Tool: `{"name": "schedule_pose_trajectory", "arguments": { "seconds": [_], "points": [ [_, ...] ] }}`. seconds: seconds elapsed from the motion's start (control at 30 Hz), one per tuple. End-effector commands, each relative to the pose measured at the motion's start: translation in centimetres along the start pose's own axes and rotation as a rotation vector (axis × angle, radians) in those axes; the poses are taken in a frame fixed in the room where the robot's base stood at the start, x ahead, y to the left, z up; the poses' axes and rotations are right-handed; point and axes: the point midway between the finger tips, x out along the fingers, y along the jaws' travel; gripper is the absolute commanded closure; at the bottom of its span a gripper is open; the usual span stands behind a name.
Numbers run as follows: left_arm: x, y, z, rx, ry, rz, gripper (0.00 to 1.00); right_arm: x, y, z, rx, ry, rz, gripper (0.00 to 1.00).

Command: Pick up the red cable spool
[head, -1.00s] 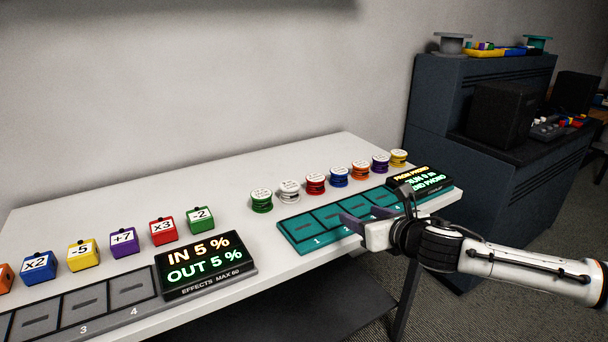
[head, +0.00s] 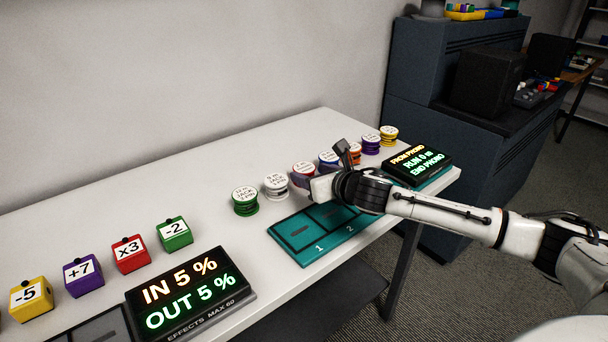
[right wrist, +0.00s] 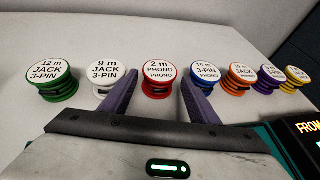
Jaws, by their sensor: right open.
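The red cable spool (head: 303,170) stands upright on the white table in the head view, partly hidden behind my right gripper. In the right wrist view the red spool (right wrist: 162,80) carries a white label reading "2 m PHONO PHONO". My right gripper (right wrist: 160,98) is open there, its two purple fingers pointing at the red spool, with the spool between or just beyond the tips. I cannot tell whether the fingers touch it. In the head view my right gripper (head: 312,186) is over the teal tray's back edge. My left gripper is not in view.
A white spool (head: 275,186) and a green spool (head: 245,201) stand left of the red one. A blue spool (head: 328,161) is close on the right, with several more beyond. The teal tray (head: 296,250) and a display (head: 190,296) lie in front.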

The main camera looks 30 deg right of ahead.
Motion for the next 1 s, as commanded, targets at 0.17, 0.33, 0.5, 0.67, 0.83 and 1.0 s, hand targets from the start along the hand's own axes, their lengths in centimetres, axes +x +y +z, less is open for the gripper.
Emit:
{"name": "schedule_pose_trajectory", "arguments": {
  "seconds": [0.17, 0.33, 0.5, 0.67, 0.83, 1.0],
  "points": [
    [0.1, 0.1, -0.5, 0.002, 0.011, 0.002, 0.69, 2.7, 0.2, -0.5, 0.004, 0.0, 0.0, 0.45],
    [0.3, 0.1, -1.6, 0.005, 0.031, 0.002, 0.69, 4.2, 0.1, -0.4, 0.002, 0.0, 0.0, 0.45],
    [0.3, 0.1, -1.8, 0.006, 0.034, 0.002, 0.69, 4.3, 0.1, -0.4, 0.0, 0.0, 0.001, 0.45],
    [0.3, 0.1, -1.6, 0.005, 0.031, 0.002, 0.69, 4.3, 0.1, -0.5, 0.0, 0.0, 0.001, 0.56],
    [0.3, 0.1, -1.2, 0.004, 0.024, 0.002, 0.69, 4.3, 0.1, -0.4, 0.0, -0.001, 0.001, 0.8],
    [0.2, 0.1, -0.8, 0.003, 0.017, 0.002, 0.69, 4.3, 0.1, -0.3, 0.0, -0.001, 0.001, 0.8]
  ]
}}
